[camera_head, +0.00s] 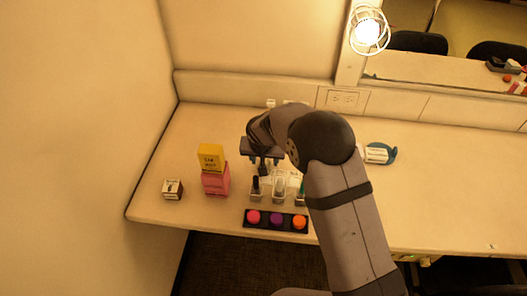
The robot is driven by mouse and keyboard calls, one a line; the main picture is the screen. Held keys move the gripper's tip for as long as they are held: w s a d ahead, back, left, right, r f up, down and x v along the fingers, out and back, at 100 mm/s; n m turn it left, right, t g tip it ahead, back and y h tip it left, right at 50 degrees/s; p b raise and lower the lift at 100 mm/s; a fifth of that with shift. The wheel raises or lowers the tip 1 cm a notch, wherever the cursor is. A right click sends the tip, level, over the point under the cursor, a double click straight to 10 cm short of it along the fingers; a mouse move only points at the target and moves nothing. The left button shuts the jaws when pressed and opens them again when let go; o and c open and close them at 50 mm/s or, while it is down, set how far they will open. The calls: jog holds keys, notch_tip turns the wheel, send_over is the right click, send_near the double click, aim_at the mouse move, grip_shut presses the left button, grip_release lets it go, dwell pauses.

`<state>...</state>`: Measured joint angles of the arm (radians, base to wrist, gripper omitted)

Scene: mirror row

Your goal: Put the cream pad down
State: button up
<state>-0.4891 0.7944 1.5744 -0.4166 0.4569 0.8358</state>
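My gripper (262,166) is above the counter, pointing down just behind a group of small bottles. It is small and partly covered by my own arm, so whether its fingers are apart or closed on something does not show. I cannot pick out the cream pad for certain. A pale, cream-toned patch (277,180) shows beside and below the gripper among the bottles, but it is too small to tell what it is or whether the gripper touches it.
A yellow box (210,157) stands on a pink box (215,181), left of the gripper. A small white-and-black box (172,189) sits further left. A black tray (247,225) holds pink, purple and orange rounds. A white-labelled teal item (379,153) lies right. Counter further right is mostly clear.

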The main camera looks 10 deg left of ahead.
jog(key=b+v, duration=0.1)
jog(key=v, duration=0.9)
jog(key=shift+s+r, duration=0.1)
jog(key=shift+s, duration=0.05)
jog(key=s+d+g+p, duration=0.2)
jog(key=s+d+g, duration=0.2)
jog(key=s+d, duration=1.8)
jog(key=s, duration=0.3)
jog(key=shift+s+d+r+p, duration=0.15)
jog(key=shift+s+r+p, duration=0.15)
jog(key=shift+p, duration=0.1)
